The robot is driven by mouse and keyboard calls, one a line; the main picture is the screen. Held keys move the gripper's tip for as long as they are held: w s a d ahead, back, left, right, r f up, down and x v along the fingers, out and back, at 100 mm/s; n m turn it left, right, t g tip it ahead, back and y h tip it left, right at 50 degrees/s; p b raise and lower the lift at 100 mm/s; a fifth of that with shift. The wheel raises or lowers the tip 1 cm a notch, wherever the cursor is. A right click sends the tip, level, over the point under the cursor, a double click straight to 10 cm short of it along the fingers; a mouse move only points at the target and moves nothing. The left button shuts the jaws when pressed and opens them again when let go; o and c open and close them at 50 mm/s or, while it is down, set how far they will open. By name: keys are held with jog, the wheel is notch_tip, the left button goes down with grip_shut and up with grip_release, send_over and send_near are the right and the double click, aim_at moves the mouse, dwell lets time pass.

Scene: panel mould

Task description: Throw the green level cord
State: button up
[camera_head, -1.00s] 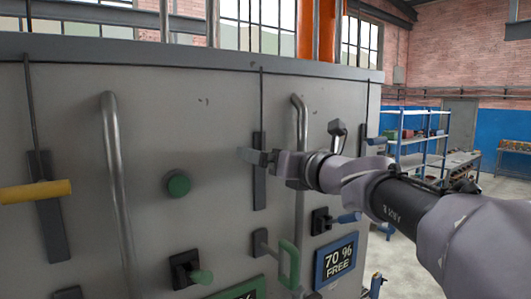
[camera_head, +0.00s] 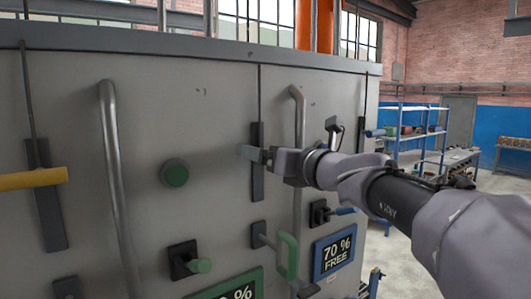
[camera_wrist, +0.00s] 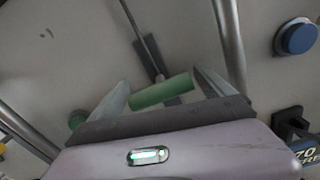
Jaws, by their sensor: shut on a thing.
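The green level cord's handle is a green bar (camera_wrist: 163,92) that shows in the wrist view, between my fingers. My gripper (camera_wrist: 165,95) is shut on this bar, one finger near each end. A thin dark cord (camera_head: 260,90) runs down the panel from the top edge to it, in front of a dark upright plate (camera_head: 257,185). In the head view my gripper (camera_head: 256,154) is at the upper half of that plate, and the green bar is hidden there.
A yellow-handled cord (camera_head: 33,179) hangs at the far left. Vertical pipe handles (camera_head: 118,190) stand out on both sides. A green button (camera_head: 174,173), a green-tipped lever (camera_head: 197,266), a green loop handle (camera_head: 289,255) and a blue-framed sign (camera_head: 334,255) sit on the panel nearby.

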notch_tip(320, 180, down, 9)
jog(key=b, duration=0.7)
jog(key=shift+f, duration=0.2)
jog(key=shift+r, duration=0.1)
jog(key=o, duration=1.8)
jog(key=b+v, duration=0.1)
jog(key=v, duration=1.6)
jog(key=shift+s+d, duration=0.1)
